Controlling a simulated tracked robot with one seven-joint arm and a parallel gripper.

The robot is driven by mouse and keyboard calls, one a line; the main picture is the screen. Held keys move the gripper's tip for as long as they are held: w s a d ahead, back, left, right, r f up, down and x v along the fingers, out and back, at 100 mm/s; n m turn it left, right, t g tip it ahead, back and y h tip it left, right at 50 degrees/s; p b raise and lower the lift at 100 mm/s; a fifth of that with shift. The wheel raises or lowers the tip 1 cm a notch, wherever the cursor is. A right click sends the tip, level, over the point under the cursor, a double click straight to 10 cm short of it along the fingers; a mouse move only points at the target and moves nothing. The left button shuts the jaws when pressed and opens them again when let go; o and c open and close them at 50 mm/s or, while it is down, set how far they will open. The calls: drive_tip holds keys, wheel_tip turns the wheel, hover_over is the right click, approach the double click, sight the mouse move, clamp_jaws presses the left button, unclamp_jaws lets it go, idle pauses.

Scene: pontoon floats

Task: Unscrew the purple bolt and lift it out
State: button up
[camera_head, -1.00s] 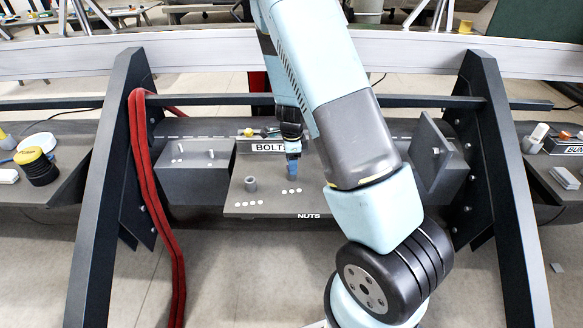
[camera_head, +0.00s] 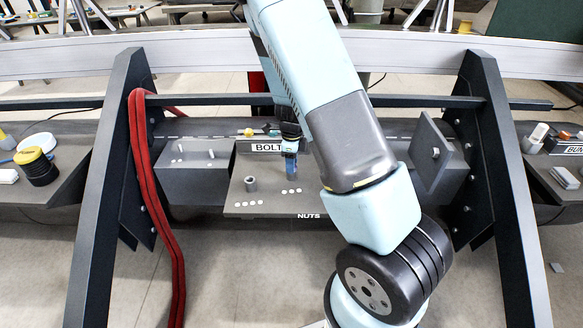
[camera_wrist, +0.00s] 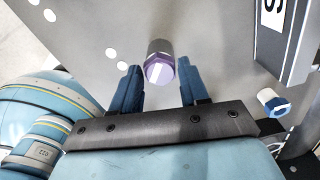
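The purple bolt (camera_wrist: 158,68) shows in the wrist view as a hexagonal purple head at the end of a grey cylindrical part. My gripper (camera_wrist: 160,84) is open, with one blue finger on each side of the bolt head. Gaps show between the head and both fingers, so I see no grip on it. In the head view my gripper (camera_head: 291,172) points down over the grey panel (camera_head: 268,206), in front of the BOLTS label. The purple bolt cannot be made out there.
A grey hollow cylinder (camera_head: 251,184) stands left of my gripper in the head view. White discs (camera_head: 291,191) lie on the panel near the NUTS label (camera_head: 308,216).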

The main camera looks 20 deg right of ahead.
drive_tip(key=c, duration=0.6)
drive_tip(key=n, duration=0.4)
drive_tip(key=shift+n, duration=0.3)
drive_tip(key=n, duration=0.7)
drive_tip(key=shift+r+n, duration=0.1)
drive_tip(key=shift+n, duration=0.2)
drive_tip(key=shift+n, duration=0.9)
drive_tip(key=n, duration=0.8)
drive_tip(key=shift+n, duration=1.1)
